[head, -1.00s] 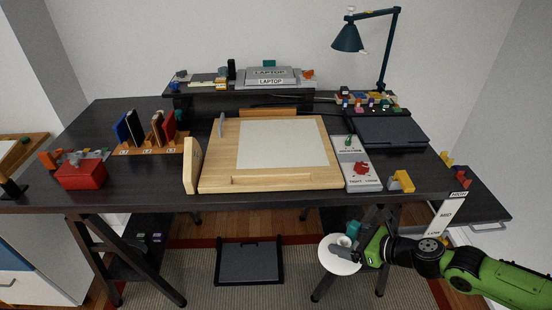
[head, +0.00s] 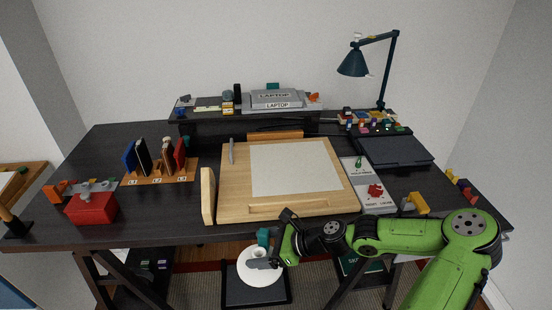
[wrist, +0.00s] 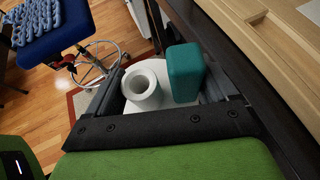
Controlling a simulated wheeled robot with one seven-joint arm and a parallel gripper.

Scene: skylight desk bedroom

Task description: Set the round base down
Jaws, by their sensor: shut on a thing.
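The round base (head: 262,277) is a white disc with a white hollow ring standing on it and a teal block (head: 263,237) beside the ring. My gripper (head: 265,262) is shut on it, in front of the desk's front edge and below the desktop. In the wrist view, the disc (wrist: 180,113) shows between my fingers (wrist: 165,75), with the ring (wrist: 142,84) at left and the teal block (wrist: 185,72) at right. The exact finger contact is hidden. The base looks roughly level and held in the air.
The dark desk (head: 130,225) carries a wooden drawing board (head: 230,205), a red box (head: 92,208) and a yellow bracket (head: 415,203). A dark floor tray (head: 235,295) shows below the base. A blue seat (wrist: 50,35) stands at upper left in the wrist view.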

